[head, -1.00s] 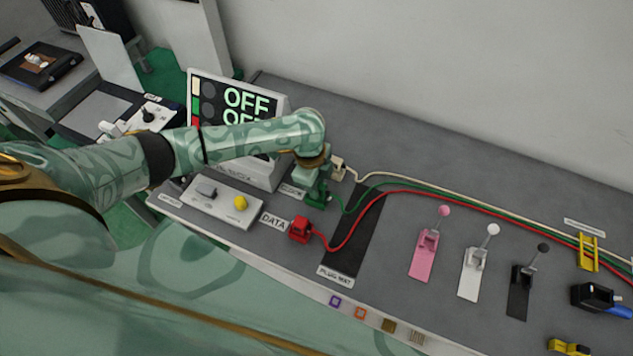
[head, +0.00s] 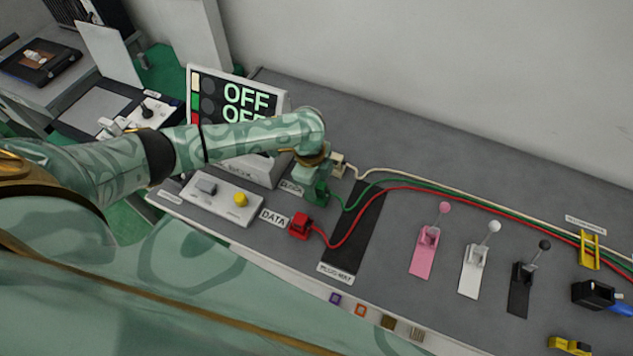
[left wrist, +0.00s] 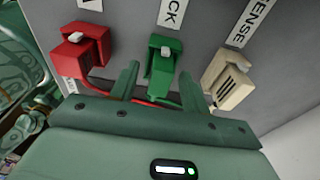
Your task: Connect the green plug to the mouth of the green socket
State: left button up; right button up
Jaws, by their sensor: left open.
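The green plug (head: 318,194) is at the green socket beside its label on the bench, with its green cable running right. In the left wrist view the green block (left wrist: 163,62) with a white tab shows between my fingertips, with another green part lower down. I cannot tell where plug and socket divide or how deep they are seated. My left gripper (head: 312,172) is just above it. The left wrist view shows its two fingers (left wrist: 160,84) apart, one on each side of the green part, partly hiding it. My right gripper is not in view.
A red plug (head: 300,226) and a beige plug (head: 338,165) flank the green one closely. A screen box (head: 235,100) reading OFF stands behind. A switch panel (head: 222,199) is at left. Pink (head: 425,250), white (head: 473,270) and black levers (head: 521,288) stand to the right.

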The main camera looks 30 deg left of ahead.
pick_arm(q)
notch_tip(320, 180, up, 16)
jog(key=a+p, duration=0.2)
jog(key=p, duration=0.3)
jog(key=shift+f, duration=0.15)
jog(key=shift+s, duration=0.1)
